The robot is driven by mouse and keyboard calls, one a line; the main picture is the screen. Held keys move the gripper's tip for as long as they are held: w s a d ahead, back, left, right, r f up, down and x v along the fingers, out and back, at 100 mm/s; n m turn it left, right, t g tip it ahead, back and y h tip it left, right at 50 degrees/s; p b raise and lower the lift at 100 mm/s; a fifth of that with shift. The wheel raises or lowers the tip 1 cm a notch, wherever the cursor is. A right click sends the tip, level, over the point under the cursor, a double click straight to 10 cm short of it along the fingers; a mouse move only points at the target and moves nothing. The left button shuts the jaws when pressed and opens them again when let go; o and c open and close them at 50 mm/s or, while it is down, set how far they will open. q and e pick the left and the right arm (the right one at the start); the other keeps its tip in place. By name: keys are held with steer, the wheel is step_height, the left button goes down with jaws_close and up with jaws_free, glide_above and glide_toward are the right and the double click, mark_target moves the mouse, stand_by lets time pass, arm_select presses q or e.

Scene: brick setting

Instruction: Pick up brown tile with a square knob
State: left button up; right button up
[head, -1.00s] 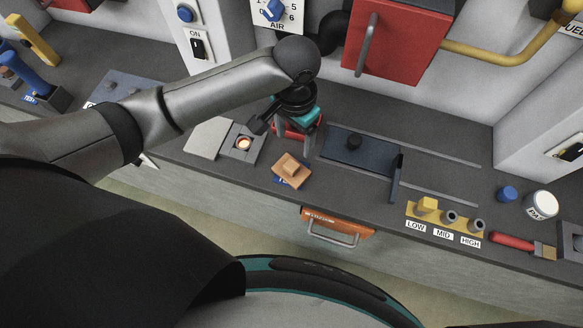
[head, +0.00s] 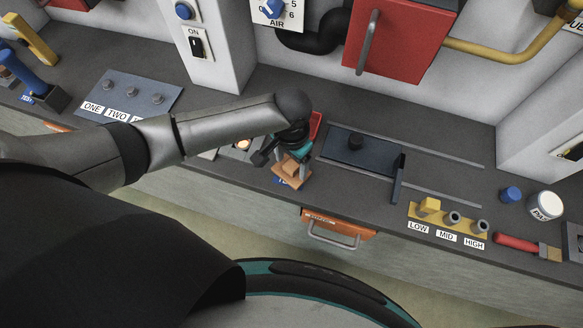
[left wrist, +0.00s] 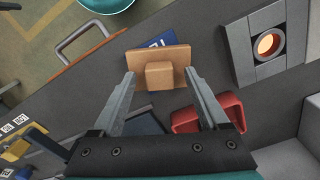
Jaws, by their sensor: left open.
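The brown tile (head: 291,176) with a square knob lies on the grey counter, near its front edge, partly over a blue label. In the left wrist view the tile (left wrist: 178,56) is flat with its square knob (left wrist: 159,75) facing up. My left gripper (head: 290,160) is over the tile in the head view and covers part of it. In the left wrist view my left gripper (left wrist: 160,76) is open, with one finger on each side of the knob and nothing held. I cannot tell how far the fingertips are above the tile. My right gripper is not in view.
A red object (left wrist: 208,114) lies close to one finger. A block with a glowing round hole (left wrist: 268,45) is beside the tile. The dark sliding plate (head: 340,150) with a black knob stands right of the gripper. An orange drawer (head: 338,225) sits below the counter edge.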

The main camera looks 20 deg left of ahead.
arm_select(q)
steer(key=shift+c, duration=0.2)
jaws_close()
stand_by(0.3)
